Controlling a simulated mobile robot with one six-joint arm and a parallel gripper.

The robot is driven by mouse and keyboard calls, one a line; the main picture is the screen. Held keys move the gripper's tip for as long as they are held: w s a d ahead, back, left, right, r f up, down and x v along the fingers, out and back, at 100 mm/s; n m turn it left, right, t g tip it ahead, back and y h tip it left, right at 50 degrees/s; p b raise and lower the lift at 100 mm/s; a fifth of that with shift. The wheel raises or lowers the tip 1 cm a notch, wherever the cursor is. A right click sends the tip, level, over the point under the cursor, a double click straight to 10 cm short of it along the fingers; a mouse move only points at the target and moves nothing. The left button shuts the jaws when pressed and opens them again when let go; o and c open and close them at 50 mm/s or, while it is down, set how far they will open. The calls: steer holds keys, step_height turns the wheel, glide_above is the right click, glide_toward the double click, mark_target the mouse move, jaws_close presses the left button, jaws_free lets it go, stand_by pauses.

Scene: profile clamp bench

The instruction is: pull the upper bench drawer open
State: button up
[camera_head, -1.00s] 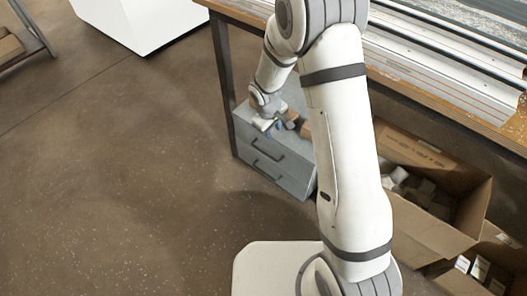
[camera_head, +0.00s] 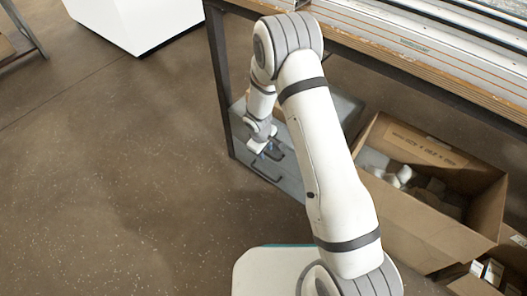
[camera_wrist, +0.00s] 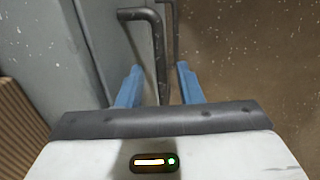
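The blue-grey drawer unit (camera_head: 290,186) stands under the bench, partly hidden behind my arm. Its dark upper handle (camera_head: 277,152) is beside my gripper (camera_head: 264,150), and the lower handle (camera_head: 265,171) is below. In the wrist view, my gripper (camera_wrist: 158,88) has its two blue fingers apart. The nearer dark bar handle (camera_wrist: 150,50) runs down between them, with a gap visible on each side.
The bench (camera_head: 440,80) stands above the drawer unit, with a dark leg (camera_head: 217,75) at its left. An open cardboard box (camera_head: 425,225) of pale pieces is to the right. A white block (camera_head: 135,20) stands at the back left. The floor in front is clear.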

steer(key=shift+c, duration=0.5)
jaws_close()
